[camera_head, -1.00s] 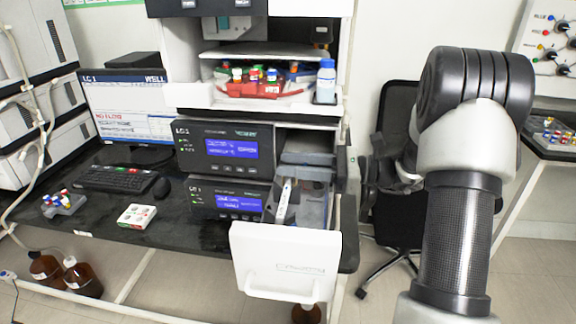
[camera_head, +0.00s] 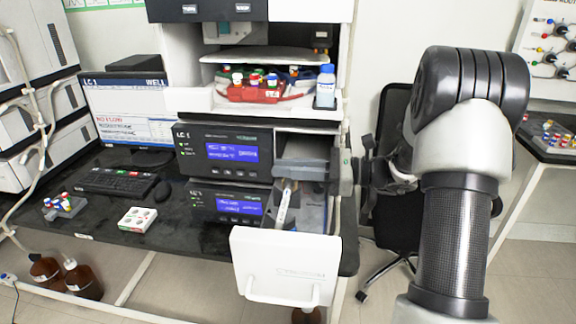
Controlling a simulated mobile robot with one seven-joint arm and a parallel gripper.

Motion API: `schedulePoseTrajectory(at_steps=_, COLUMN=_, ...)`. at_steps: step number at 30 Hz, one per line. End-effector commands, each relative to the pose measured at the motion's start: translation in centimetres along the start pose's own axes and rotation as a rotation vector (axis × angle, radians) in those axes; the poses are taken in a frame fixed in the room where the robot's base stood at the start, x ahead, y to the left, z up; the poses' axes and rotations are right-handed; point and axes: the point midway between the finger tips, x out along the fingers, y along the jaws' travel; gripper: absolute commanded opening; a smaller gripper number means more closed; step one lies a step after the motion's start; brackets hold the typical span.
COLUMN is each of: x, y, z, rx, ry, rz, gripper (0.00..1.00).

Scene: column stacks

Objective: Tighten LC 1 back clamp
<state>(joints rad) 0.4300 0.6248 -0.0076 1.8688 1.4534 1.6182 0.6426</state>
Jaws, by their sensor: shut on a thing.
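The white LC 1 column (camera_head: 283,207) lies tilted in the open drawer of the LC 1 stack (camera_head: 284,267), with its far end up towards the back. My gripper (camera_head: 300,173) reaches in from the right, above the drawer. Its dark fingers are at the column's back end, where the back clamp sits. My gripper is shut on the clamp, though the clamp is small and mostly hidden by the fingers. The front end of the column is hidden behind the white drawer front.
Two LC 1 modules (camera_head: 225,152) with blue screens stand left of the drawer. A red tray of vials (camera_head: 254,93) and a blue-capped bottle (camera_head: 326,88) sit on the shelf above. A black chair (camera_head: 385,217) stands behind my arm.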

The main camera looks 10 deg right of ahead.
Motion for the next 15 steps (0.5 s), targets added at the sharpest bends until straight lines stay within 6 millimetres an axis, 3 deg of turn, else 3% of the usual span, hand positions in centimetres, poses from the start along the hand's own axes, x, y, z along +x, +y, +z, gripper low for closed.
schedulePoseTrajectory(at_steps=6, x=0.3, y=0.0, z=0.8, rx=-0.002, ry=0.124, rz=-0.001, gripper=0.0)
schedulePoseTrajectory(at_steps=15, x=1.1, y=0.0, z=0.5, rx=-0.001, ry=0.358, rz=0.001, gripper=0.0)
